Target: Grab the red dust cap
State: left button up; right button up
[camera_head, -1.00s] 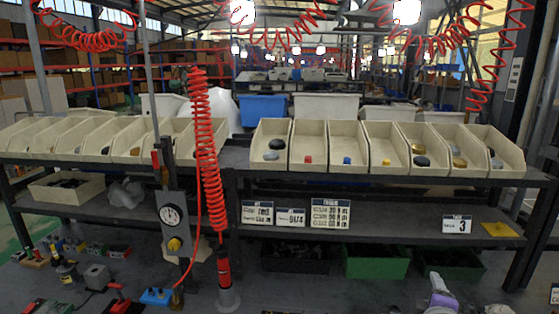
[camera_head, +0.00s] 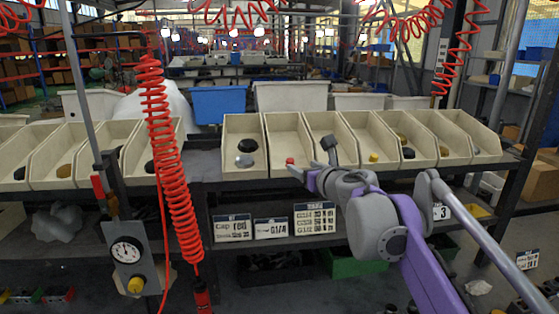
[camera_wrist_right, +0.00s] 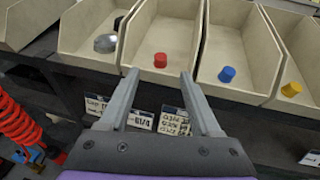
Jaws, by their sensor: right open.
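The red dust cap (camera_head: 290,160) sits near the front of its beige bin in the head view. The right wrist view shows the cap (camera_wrist_right: 160,60) as a small red cylinder, upright on the bin floor. My right gripper (camera_head: 310,158) is open at the front of the bins, with nothing between its fingers. In the right wrist view the cap appears beyond and between the fingertips of that gripper (camera_wrist_right: 160,74), apart from them. My left gripper is not in view.
A blue cap (camera_wrist_right: 226,74) lies in the bin to the right, and a yellow cap (camera_wrist_right: 291,90) in the one after. The left bin holds a grey cap (camera_wrist_right: 106,43) and a black one. A red coiled hose (camera_head: 165,150) hangs left of these bins. Bin walls divide the caps.

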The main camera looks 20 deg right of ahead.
aim_at(291, 160)
jog(key=x, duration=0.9)
jog(key=shift+w+d+p, duration=0.1)
jog(key=shift+w+p, duration=0.1)
jog(key=shift+p, duration=0.1)
jog(key=shift+s, duration=0.1)
jog(key=shift+s, duration=0.1)
jog(key=shift+c, duration=1.1)
grip_shut()
